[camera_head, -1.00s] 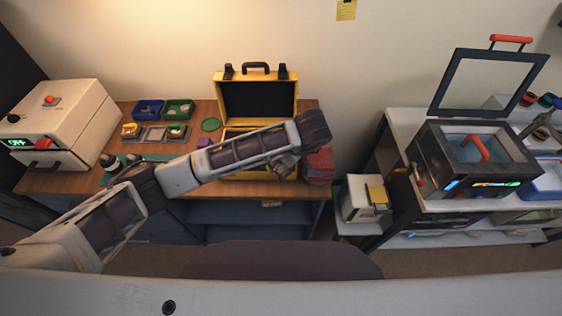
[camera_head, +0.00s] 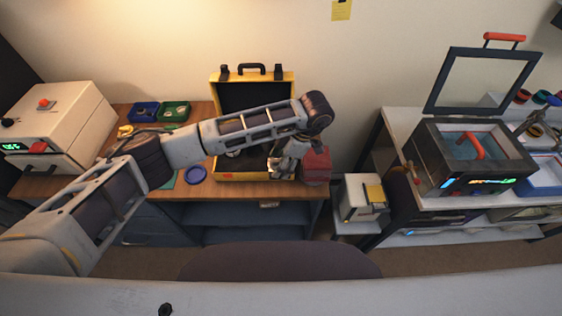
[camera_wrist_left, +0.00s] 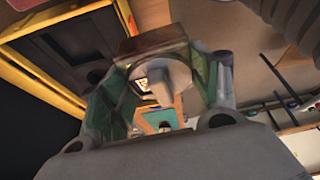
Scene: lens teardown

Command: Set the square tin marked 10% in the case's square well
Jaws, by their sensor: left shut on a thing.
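The yellow case (camera_head: 214,120) stands open on the wooden desk, its dark lid raised at the back. My left arm reaches across it, and my left gripper (camera_head: 281,169) is low over the right part of its base. In the left wrist view, the gripper (camera_wrist_left: 158,62) is shut on a brownish, straight-edged block (camera_wrist_left: 152,47), which appears to be the square tin. Its 10% mark cannot be read. The yellow case edge (camera_wrist_left: 50,68) shows at the left of that view. The arm hides much of the case's inside, and I cannot make out the square well.
A dark red object (camera_head: 316,167) stands close to the case's right side. A blue round dish (camera_head: 196,174) lies left of the case. Blue (camera_head: 144,112) and green (camera_head: 174,111) bins are further left. A cream machine (camera_head: 60,125) stands at the desk's left end.

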